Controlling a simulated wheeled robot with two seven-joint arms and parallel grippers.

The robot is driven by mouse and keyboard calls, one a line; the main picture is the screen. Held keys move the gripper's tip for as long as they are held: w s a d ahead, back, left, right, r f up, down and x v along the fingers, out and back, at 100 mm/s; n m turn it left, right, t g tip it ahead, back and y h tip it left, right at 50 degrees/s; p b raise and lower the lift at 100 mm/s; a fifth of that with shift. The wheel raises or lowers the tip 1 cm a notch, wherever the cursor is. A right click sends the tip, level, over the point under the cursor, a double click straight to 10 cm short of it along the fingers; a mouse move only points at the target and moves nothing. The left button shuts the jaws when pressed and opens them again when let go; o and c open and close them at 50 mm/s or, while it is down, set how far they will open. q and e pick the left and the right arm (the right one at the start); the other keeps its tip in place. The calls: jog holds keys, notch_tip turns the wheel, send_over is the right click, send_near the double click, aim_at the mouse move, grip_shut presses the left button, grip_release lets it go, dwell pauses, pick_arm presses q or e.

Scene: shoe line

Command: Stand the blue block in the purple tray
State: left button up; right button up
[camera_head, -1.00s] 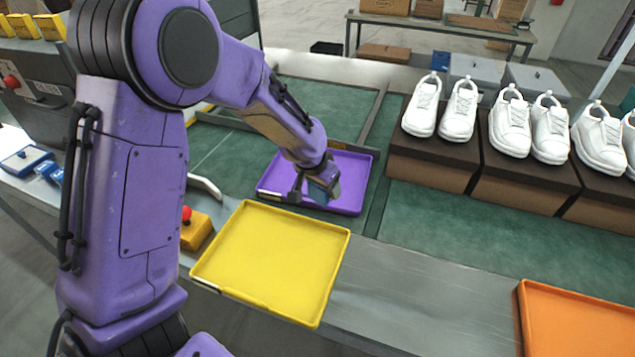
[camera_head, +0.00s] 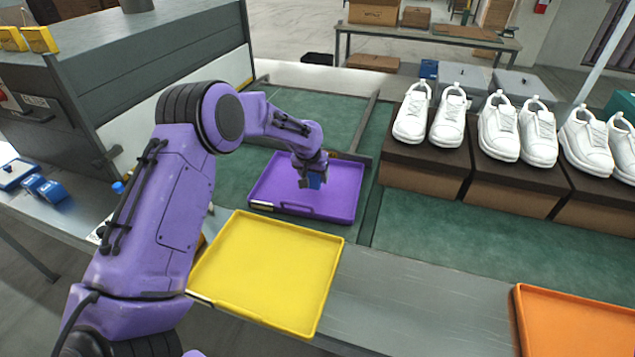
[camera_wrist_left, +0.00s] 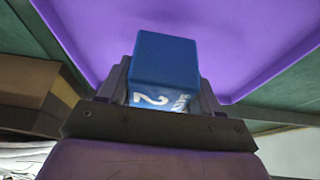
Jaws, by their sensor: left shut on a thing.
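The purple tray (camera_head: 335,187) lies on the green surface behind the yellow tray in the head view. It also fills the upper part of the left wrist view (camera_wrist_left: 225,35). My left gripper (camera_head: 312,182) is over the tray's middle, shut on the blue block (camera_head: 315,180). In the left wrist view the blue block (camera_wrist_left: 165,62) sits between the two fingers (camera_wrist_left: 165,88), with white markings, including a "2", on the face near the palm. I cannot tell whether the block touches the tray floor. My right gripper is not in view.
The yellow tray (camera_head: 268,270) is in front of the purple one, and an orange tray (camera_head: 575,325) is at the lower right. White shoes (camera_head: 500,128) stand on brown boxes (camera_head: 510,190) to the right. A grey machine (camera_head: 150,70) stands at the left.

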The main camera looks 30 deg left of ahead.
aim_at(317, 182)
pick_arm(q)
jog(key=f, duration=0.2)
jog(key=f+p, duration=0.1)
jog(key=shift+w+d+f, duration=0.2)
jog(key=shift+w+d, duration=0.1)
jog(key=shift+w, duration=0.1)
jog(key=shift+f, duration=0.4)
jog(key=shift+f, duration=0.15)
jog(key=o, duration=1.1)
jog(key=shift+r, duration=0.6)
jog(key=v, duration=1.1)
jog(key=shift+s+b, duration=0.25)
jog(key=shift+b, duration=0.1)
